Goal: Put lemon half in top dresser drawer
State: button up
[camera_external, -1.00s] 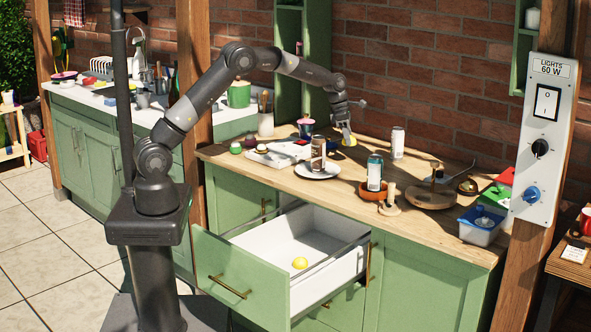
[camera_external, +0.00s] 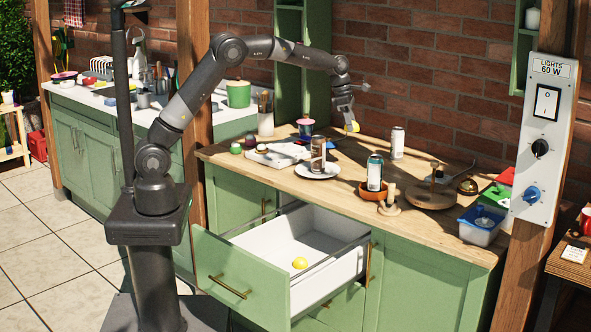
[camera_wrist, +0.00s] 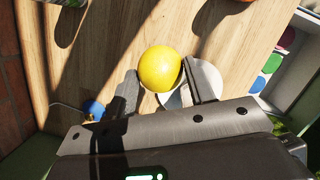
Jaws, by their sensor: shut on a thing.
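My gripper (camera_external: 351,123) is shut on a yellow lemon half (camera_wrist: 160,69) and holds it above the wooden countertop. The lemon half sits between the two fingertips in the wrist view; which side is its cut face I cannot tell. In the external view the same lemon half shows as a small yellow patch (camera_external: 353,127) at the fingertips. The top dresser drawer (camera_external: 318,255) is pulled open below the counter, lower left of my gripper. Another yellow round piece (camera_external: 300,263) lies on the drawer's white floor.
Cans stand on the counter (camera_external: 345,172), one on a white plate (camera_external: 317,171) and one in a terracotta bowl (camera_external: 373,191). The drawer has ample free room.

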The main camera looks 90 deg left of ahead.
jog(key=d+m, duration=0.1)
jog(key=d, duration=0.3)
jog(key=s+d+m, duration=0.1)
jog(key=d, duration=0.3)
jog(key=d+m+h, duration=0.1)
jog(key=d, duration=0.3)
jog(key=shift+s+r, duration=0.3)
jog(key=s+d+m+g+h, duration=0.1)
jog(key=s+d+m, duration=0.5)
jog(key=s+d, duration=0.75)
jog(key=s+d+m+g, duration=0.2)
jog(key=s+d+m, duration=0.5)
jog(key=d, duration=1.1)
notch_tip(320, 180, down, 31)
jog(key=n, duration=0.1)
jog(key=w+a+f, duration=0.2)
jog(key=a, duration=0.1)
jog(key=w+a+f, duration=0.5)
jog(key=a, duration=0.1)
jog(key=shift+w+f, duration=0.15)
jog(key=shift+w, duration=0.15)
jog(key=shift+a+x, duration=0.25)
jog(key=shift+x, duration=0.7)
jog(key=shift+a+x, duration=0.2)
jog(key=shift+x, duration=0.75)
jog(key=shift+w+f, duration=0.1)
jog(key=shift+f, duration=0.05)
